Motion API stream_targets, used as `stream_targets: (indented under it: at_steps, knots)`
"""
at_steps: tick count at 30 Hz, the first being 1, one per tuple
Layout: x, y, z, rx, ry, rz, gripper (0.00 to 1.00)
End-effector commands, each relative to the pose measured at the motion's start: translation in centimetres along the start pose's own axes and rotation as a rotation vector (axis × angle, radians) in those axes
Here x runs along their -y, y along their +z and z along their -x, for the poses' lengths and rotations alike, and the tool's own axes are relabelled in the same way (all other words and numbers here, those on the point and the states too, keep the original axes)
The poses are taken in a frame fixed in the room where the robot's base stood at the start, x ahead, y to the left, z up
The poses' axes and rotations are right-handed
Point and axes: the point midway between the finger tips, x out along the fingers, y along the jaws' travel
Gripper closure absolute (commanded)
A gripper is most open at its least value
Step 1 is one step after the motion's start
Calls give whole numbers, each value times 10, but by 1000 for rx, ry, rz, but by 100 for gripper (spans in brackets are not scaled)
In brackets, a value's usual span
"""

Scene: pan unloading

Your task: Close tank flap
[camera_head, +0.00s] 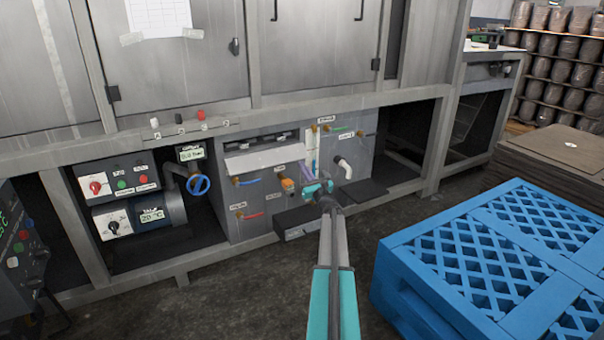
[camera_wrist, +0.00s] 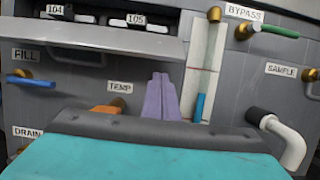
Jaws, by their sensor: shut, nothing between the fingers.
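The tank flap (camera_head: 264,160) is a light grey panel on the front of the low tank unit. It stands tilted outward, with a dark slot open above and behind it. In the wrist view the flap (camera_wrist: 105,40) lies at the upper left, with labels 104 and 105 in the opening above it. My gripper (camera_head: 304,168) is in front of the unit, just right of and a little below the flap. In the wrist view its purple fingers (camera_wrist: 160,96) are together and empty, pointing at the panel. I cannot tell whether they touch anything.
A blue FILL handle (camera_wrist: 30,80), an orange TEMP fitting (camera_wrist: 108,107), a sight tube (camera_wrist: 202,55), a green BYPASS handle (camera_wrist: 275,28) and a white bent pipe (camera_wrist: 285,143) surround the fingers. A blue crate (camera_head: 470,240) stands at the right. Dark floor (camera_head: 210,300) is clear at the left.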

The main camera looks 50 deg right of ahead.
Motion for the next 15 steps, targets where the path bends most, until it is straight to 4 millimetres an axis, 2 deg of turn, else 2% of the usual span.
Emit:
stream_targets:
  at_steps: [6, 15]
  knots:
    - [-1, 14, 6, 1, 1, 1, 100]
    - [-1, 18, 6, 0, 1, 0, 100]
